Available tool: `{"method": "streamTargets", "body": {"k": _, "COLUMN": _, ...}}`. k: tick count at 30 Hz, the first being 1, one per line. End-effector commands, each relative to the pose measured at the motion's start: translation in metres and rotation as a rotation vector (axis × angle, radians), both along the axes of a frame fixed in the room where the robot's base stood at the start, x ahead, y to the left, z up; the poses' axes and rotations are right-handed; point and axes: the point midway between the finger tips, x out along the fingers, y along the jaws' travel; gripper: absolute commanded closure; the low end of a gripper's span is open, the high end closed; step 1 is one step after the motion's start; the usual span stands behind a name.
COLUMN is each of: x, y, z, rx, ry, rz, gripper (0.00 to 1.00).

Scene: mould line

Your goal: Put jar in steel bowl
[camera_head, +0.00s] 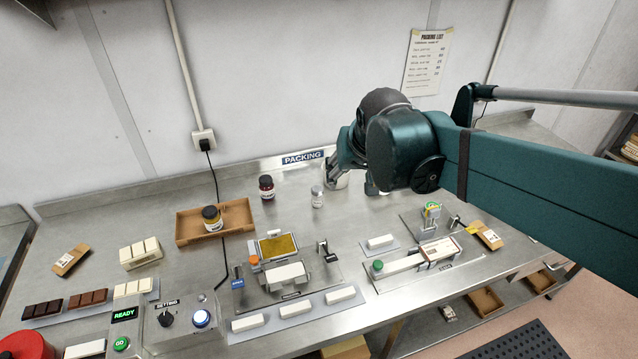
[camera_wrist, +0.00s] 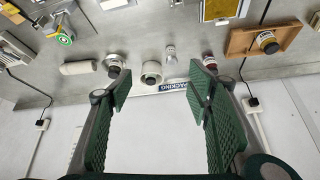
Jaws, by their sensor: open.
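My gripper (camera_head: 352,180) is open above the back of the steel bench, its green pads wide apart in the wrist view (camera_wrist: 161,88) with nothing held between them. My arm hides both in the head view. A dark jar with a red and white label (camera_head: 267,187) stands upright on the bench. A yellow-labelled jar (camera_head: 212,218) stands in a brown tray (camera_head: 240,212).
A small pale jar (camera_head: 318,196) and a whitish round container (camera_head: 336,180) stand near my gripper. A white roll (camera_wrist: 78,68) lies left of the bowl in the wrist view. Fixtures (camera_head: 285,265) and chocolate bars (camera_head: 88,299) occupy the front. The wall is close behind.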

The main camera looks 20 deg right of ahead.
Motion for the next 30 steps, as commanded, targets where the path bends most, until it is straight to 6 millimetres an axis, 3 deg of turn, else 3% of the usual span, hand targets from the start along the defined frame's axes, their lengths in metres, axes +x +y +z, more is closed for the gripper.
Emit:
{"method": "streamTargets", "body": {"k": 18, "x": -0.103, "y": 0.053, "z": -0.017, "rx": -0.03, "ry": -0.056, "rz": 0.178, "gripper": 0.5}}
{"method": "streamTargets", "body": {"k": 24, "x": -0.124, "y": 0.062, "z": -0.025, "rx": -0.038, "ry": -0.07, "rz": 0.217, "gripper": 0.5}}
{"method": "streamTargets", "body": {"k": 30, "x": -0.132, "y": 0.065, "z": -0.028, "rx": -0.042, "ry": -0.075, "rz": 0.232, "gripper": 0.5}}
